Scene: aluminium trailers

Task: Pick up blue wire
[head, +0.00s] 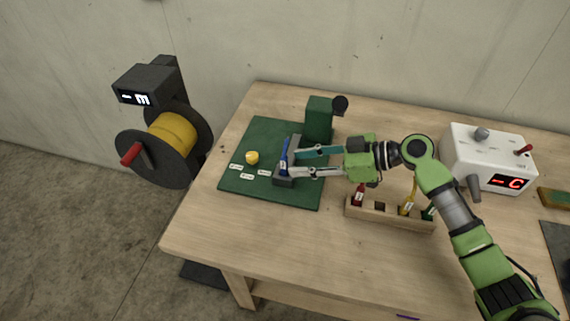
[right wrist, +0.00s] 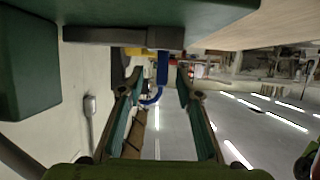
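The blue wire (head: 284,155) stands upright in a dark grey holder (head: 284,181) on the green mat (head: 238,186). It has a white tag low down. My right gripper (head: 294,163) reaches in from the right with its two fingers spread, the tips close beside the blue wire. In the right wrist view, the blue wire (right wrist: 162,68) shows between the open fingertips, with clear gaps on both sides. Its thin blue end curves toward the palm. I cannot tell whether either finger touches the holder. My left gripper is not in view.
A wooden rack (head: 388,219) with red, yellow and green tagged wires stands below my right wrist. A green press-like block (head: 319,120) with a black knob is behind the gripper. A yellow knob (head: 252,158) sits on the mat. A white device (head: 488,158) stands right; a yellow spool (head: 172,134) is left.

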